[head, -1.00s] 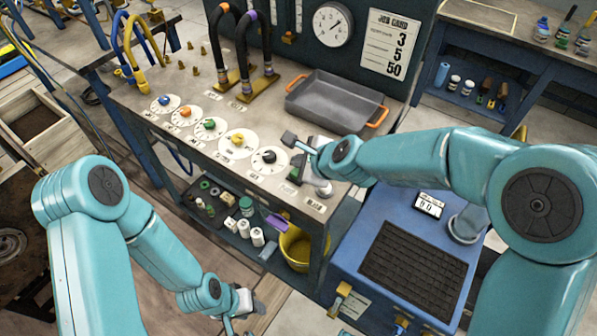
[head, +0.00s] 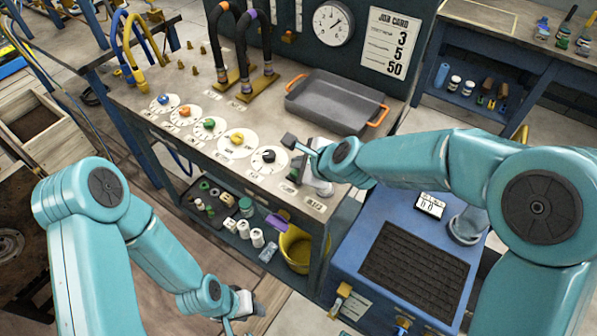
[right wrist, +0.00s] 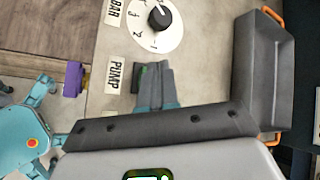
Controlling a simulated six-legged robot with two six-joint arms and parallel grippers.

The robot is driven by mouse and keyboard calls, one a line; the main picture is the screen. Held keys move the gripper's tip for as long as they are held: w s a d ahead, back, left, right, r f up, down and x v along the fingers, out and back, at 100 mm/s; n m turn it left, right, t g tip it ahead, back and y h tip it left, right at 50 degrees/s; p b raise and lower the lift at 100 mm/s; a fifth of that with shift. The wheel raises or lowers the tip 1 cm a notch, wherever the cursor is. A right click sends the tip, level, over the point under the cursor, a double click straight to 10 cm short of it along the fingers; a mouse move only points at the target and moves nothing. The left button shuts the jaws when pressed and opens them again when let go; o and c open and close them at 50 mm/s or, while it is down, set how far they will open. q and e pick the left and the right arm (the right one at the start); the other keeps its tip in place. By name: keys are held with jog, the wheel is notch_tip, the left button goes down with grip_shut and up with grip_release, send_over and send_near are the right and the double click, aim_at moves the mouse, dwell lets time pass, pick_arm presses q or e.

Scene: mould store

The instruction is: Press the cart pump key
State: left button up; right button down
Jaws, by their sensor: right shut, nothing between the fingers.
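My right gripper (right wrist: 157,70) is shut and empty. Its fingertips are right at the key and cover part of it; I cannot tell whether they touch it or press it down. In the head view the right gripper (head: 300,173) is over the bench's front right corner, and the key is mostly hidden there. My left gripper (head: 243,306) is low at the bottom, away from the bench, and its fingers are unclear.
A black-knobbed dial (head: 268,156) is close to the right gripper, in a row of several coloured dials. A grey tray (head: 325,112) with orange handles stands behind. A blue cart (head: 355,285) with a dark mat and small display stands at the right.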

jog(key=shift+f+b, duration=0.5)
dwell(0.3)
jog(key=shift+r, duration=0.15)
jog(key=shift+r+p, duration=0.8)
jog(key=shift+p, duration=0.15)
notch_tip(320, 180, up, 6)
jog(key=p, duration=0.6)
jog(key=shift+s, duration=0.1)
